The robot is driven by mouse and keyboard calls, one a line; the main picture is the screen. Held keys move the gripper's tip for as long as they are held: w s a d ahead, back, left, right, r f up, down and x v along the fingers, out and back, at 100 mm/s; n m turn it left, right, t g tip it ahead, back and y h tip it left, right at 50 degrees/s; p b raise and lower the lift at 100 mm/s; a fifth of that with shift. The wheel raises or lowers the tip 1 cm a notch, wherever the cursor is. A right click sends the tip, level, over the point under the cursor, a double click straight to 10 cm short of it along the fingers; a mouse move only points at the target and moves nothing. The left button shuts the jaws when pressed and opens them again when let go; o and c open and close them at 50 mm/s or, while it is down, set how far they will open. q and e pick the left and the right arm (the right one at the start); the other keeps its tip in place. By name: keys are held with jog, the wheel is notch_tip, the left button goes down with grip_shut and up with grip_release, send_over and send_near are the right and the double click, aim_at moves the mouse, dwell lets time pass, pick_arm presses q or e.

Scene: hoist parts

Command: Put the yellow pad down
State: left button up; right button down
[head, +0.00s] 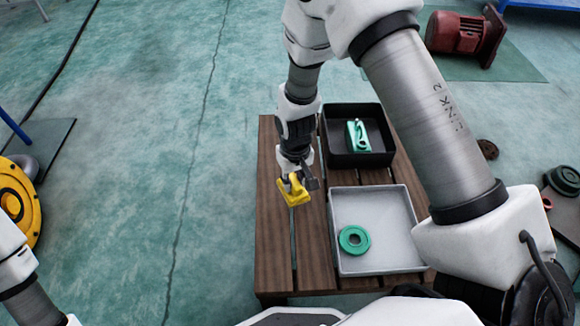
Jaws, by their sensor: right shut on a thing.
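The yellow pad (294,194) is a small block with a raised part, at the left of the wooden slatted table (275,245). My right gripper (296,178) points down and is shut on the yellow pad. The pad is over the table's left slats, left of the grey tray. I cannot tell whether its underside touches the wood. The left gripper is out of view; only part of my left arm shows at the lower left.
A grey tray (385,204) holds a green ring (354,240). Behind it, a black tray (341,115) holds a green part (357,136). The table's front left slats are bare. A red motor (458,33) lies on the floor at the upper right.

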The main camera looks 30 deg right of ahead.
jog(key=w, duration=0.1)
jog(key=w+d+b, duration=0.1)
jog(key=w, duration=0.1)
jog(key=w+f+b, duration=0.1)
jog(key=w, duration=0.1)
jog(key=shift+d+f, duration=0.1)
jog(key=shift+d, duration=0.25)
notch_tip(320, 180, down, 4)
jog(key=shift+w+r+b, duration=0.1)
jog(key=shift+r+b, duration=0.1)
jog(key=shift+b, duration=1.05)
jog(key=shift+r, duration=0.2)
jog(key=shift+f, duration=0.1)
jog(key=c, duration=0.9)
grip_release()
jog(key=shift+c, duration=0.2)
